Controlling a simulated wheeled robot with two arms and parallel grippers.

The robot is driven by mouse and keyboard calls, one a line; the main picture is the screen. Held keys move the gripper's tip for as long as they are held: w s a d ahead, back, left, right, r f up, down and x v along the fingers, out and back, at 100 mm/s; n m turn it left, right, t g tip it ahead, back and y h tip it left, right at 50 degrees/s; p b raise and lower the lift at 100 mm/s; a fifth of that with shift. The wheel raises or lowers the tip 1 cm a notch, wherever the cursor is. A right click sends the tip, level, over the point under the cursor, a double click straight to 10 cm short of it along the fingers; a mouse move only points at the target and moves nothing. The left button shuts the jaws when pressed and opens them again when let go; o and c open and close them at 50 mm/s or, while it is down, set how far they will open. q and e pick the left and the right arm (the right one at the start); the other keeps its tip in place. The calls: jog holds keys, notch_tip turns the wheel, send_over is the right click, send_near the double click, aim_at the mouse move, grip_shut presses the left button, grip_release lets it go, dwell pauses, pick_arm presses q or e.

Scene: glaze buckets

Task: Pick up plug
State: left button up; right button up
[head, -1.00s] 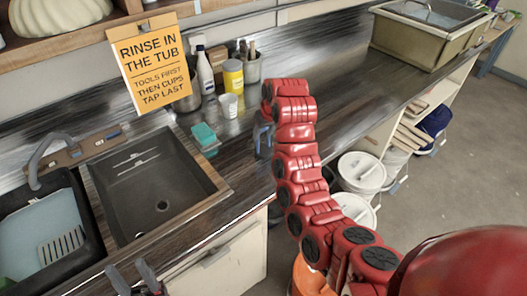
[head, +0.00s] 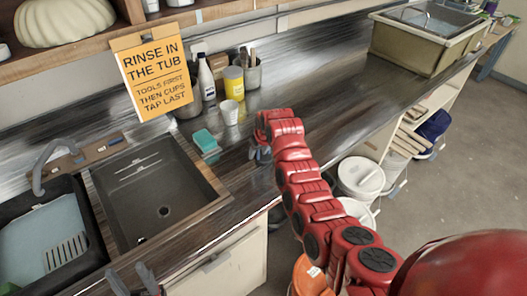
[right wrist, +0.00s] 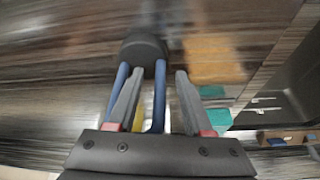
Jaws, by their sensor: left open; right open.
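In the right wrist view, a dark rounded piece with two blue bars (right wrist: 143,48) lies just beyond my right gripper (right wrist: 160,75); it looks like the plug. The gripper's grey fingers are apart, and the left finger appears between the two blue bars. Contact cannot be told. In the head view my right gripper (head: 260,154) is low over the counter's front edge, right of the sink, and the plug cannot be made out clearly there. My left gripper (head: 134,282) is open and empty at the bottom, in front of the sink.
A teal sponge (head: 205,141), white cup (head: 230,111), yellow jar (head: 233,80) and bottle (head: 206,77) stand behind my right gripper. White buckets (head: 360,177) are below the counter.

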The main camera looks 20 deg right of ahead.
jog(key=shift+w+f, duration=0.15)
jog(key=shift+f, duration=0.1)
grip_shut()
dwell(0.5)
